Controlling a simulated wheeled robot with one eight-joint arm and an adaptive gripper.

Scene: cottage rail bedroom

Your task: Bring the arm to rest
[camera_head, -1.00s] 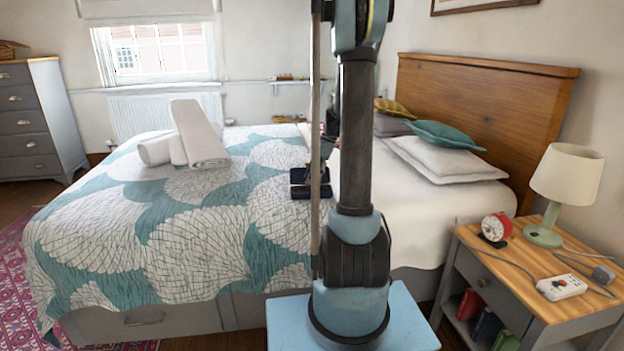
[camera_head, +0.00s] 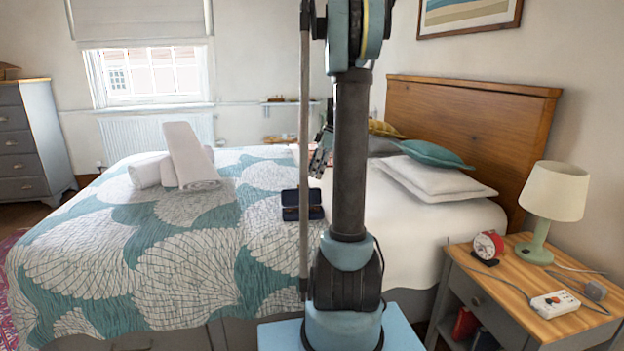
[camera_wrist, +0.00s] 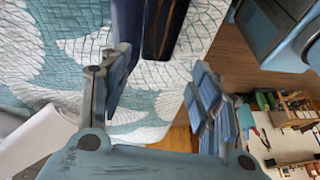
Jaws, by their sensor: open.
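My gripper (camera_head: 320,155) shows in the head view just left of my arm column, raised above the bed and beyond an open dark blue case. In the wrist view my gripper (camera_wrist: 163,90) has its two blue-padded fingers spread wide apart, with nothing held between them. The dark blue case (camera_head: 302,213) lies on the patterned quilt, apart from the fingers. A dark blue object with a brown strip, probably this case, shows at the top of the wrist view (camera_wrist: 150,28). My column hides part of the arm.
The bed (camera_head: 190,260) carries rolled white towels (camera_head: 190,157) and pillows (camera_head: 435,182). At right, a nightstand (camera_head: 520,285) holds a lamp (camera_head: 555,195), a red clock (camera_head: 488,246) and a white power strip (camera_head: 555,304). A dresser (camera_head: 25,150) stands far left.

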